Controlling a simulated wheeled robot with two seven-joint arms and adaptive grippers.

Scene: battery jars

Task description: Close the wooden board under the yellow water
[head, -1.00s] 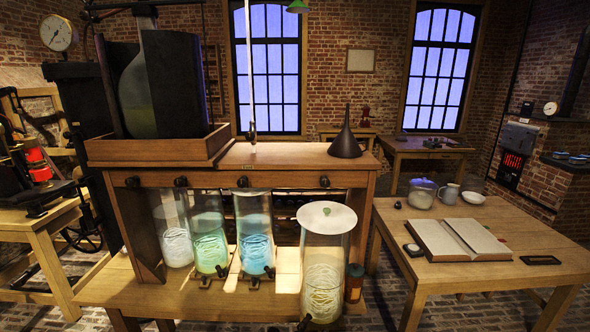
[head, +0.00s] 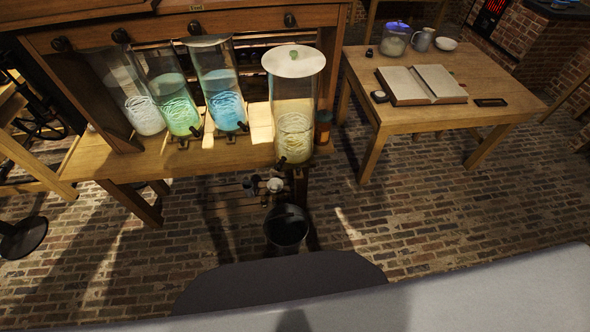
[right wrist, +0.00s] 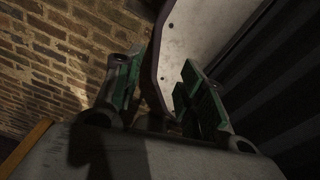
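My left gripper is not in view.
White, green (head: 177,105) and blue (head: 225,100) jars stand left of the yellow one. A black bucket (head: 287,228) stands on the brick floor below the bench, near slats and small pieces. A table (head: 400,115) with an open book is at right. Floor lies clear between.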

